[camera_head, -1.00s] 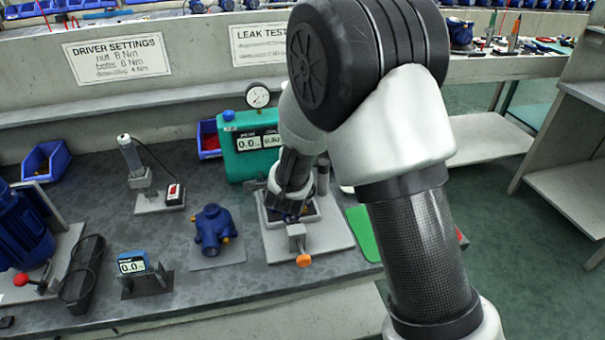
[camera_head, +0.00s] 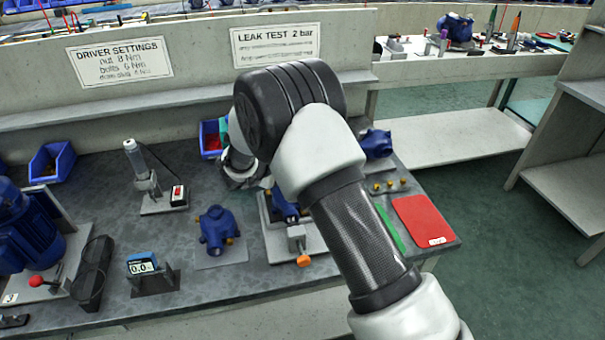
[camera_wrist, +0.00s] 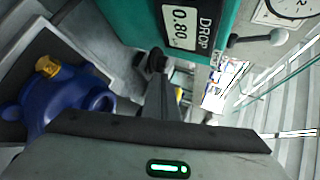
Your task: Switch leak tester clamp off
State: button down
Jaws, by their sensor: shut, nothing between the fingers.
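The leak tester, a green box, is mostly hidden behind my arm in the head view. A blue pump housing (camera_wrist: 62,95) with a brass fitting sits in the test fixture at left; the fixture's grey base (camera_head: 272,242) and an orange-ended handle (camera_head: 303,261) show in the head view. My gripper (camera_wrist: 156,63) is shut and empty, in front of the tester. Whether it touches anything is unclear.
On the bench, another blue pump housing (camera_head: 217,230) stands left of the fixture. A small blue display unit (camera_head: 142,265) and a driver on a stand (camera_head: 138,165) are further left. A red pad (camera_head: 424,220) lies at the right, with brass fittings (camera_head: 390,185) behind it.

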jog(key=shift+w+d, duration=0.25)
jog(key=shift+w, duration=0.35)
jog(key=shift+w+d, duration=0.2)
jog(key=shift+w, duration=0.4)
jog(key=shift+w+d, duration=0.15)
jog(key=shift+d, duration=0.1)
jog(key=shift+r, duration=0.1)
